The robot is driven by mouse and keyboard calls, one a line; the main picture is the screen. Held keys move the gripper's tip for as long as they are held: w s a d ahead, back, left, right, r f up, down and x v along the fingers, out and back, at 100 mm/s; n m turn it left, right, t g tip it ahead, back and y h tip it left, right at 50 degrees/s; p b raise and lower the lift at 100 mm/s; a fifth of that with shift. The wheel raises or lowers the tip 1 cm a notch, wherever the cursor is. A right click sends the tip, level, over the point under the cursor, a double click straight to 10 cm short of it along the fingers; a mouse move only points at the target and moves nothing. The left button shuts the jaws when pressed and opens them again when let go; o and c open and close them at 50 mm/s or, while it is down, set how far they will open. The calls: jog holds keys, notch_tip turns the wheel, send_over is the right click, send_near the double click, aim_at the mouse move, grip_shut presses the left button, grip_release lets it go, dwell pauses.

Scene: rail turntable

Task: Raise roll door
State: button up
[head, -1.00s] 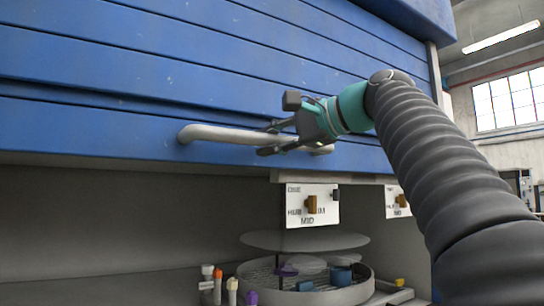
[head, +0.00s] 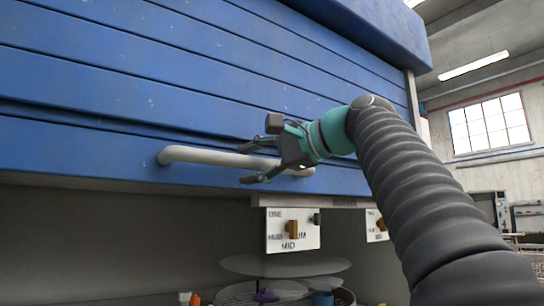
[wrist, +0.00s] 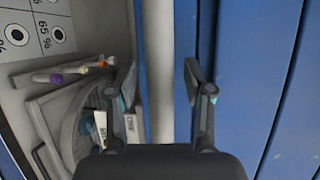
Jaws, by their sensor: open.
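The blue slatted roll door (head: 110,100) is partly raised, with a dark opening below its lower edge. A pale grey bar handle (head: 205,156) runs across its lowest part. My gripper (head: 246,164) is open at the right part of the handle, one finger above the bar and one below. In the wrist view the handle (wrist: 158,75) runs between the two spread fingers of my gripper (wrist: 158,88), with a visible gap on each side. The bar's right end is partly hidden behind my gripper.
Under the door hangs a white sign (head: 278,241) with a brown block. Below it are a round disc (head: 285,266) and a turntable tray (head: 235,294) with small coloured items. Another sign (head: 374,232) hangs to the right. The door housing (head: 375,30) overhangs above.

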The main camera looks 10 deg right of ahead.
jog(key=v, duration=1.1)
jog(key=shift+s+d, duration=0.2)
jog(key=shift+d, duration=0.05)
dwell(0.3)
